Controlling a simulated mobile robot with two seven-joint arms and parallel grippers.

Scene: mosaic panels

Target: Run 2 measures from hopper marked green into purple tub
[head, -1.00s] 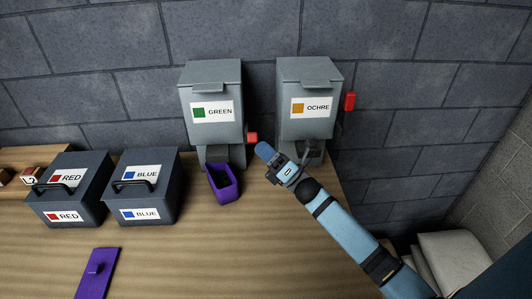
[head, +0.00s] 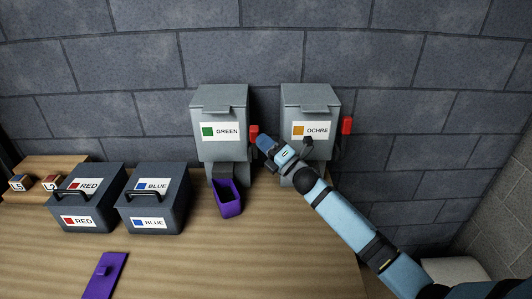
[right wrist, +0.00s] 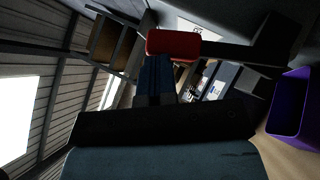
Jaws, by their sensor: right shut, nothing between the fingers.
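The hopper marked green (head: 219,106) stands against the wall. Its red lever handle (head: 254,134) sticks out on its right side, about level with the label. The purple tub (head: 229,200) stands below the front of this hopper; it also shows at the right of the right wrist view (right wrist: 296,105). I cannot tell what is in it. My right gripper (head: 263,143) is shut and empty, its tip just under the red handle, touching or nearly so. The handle shows right ahead of the fingers in the right wrist view (right wrist: 173,44). My left gripper is not in view.
The ochre hopper (head: 310,103) with its own red handle (head: 347,125) stands to the right, behind my right arm. Red-labelled (head: 88,220) and blue-labelled (head: 150,222) boxes stand at left. A purple lid-like plate (head: 112,278) lies on the front of the table.

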